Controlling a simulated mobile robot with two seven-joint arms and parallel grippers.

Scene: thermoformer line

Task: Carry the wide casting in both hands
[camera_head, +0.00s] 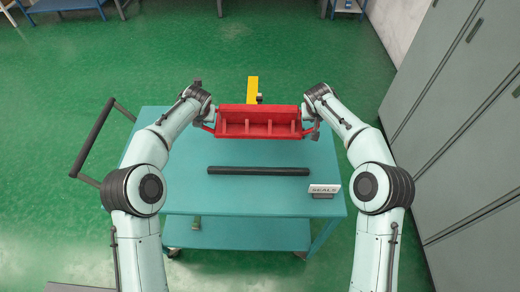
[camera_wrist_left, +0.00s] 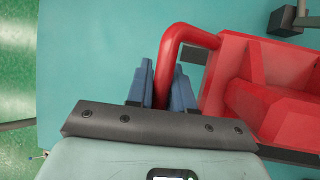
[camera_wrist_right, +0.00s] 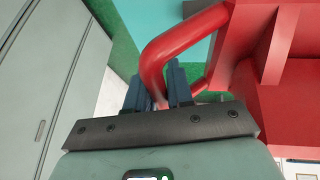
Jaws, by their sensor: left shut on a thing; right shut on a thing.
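The wide red casting (camera_head: 260,128) is at the far side of the teal cart in the head view, long side across, with ribbed pockets facing me. A bent red handle sticks out at each end. My left gripper (camera_head: 208,122) is shut on its left handle; in the left wrist view the blue fingers (camera_wrist_left: 163,88) sit on either side of the handle bar (camera_wrist_left: 168,58). My right gripper (camera_head: 312,124) is shut on the right handle, which also shows in the right wrist view (camera_wrist_right: 170,50). I cannot tell whether the casting touches the cart top.
The teal cart (camera_head: 260,195) carries a black bar (camera_head: 258,171) and a small sign reading SEALS (camera_head: 324,190). A yellow piece (camera_head: 252,88) shows beyond the casting. A black push handle (camera_head: 95,140) juts out left. Grey cabinets (camera_head: 455,120) line the right. Green floor is open beyond.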

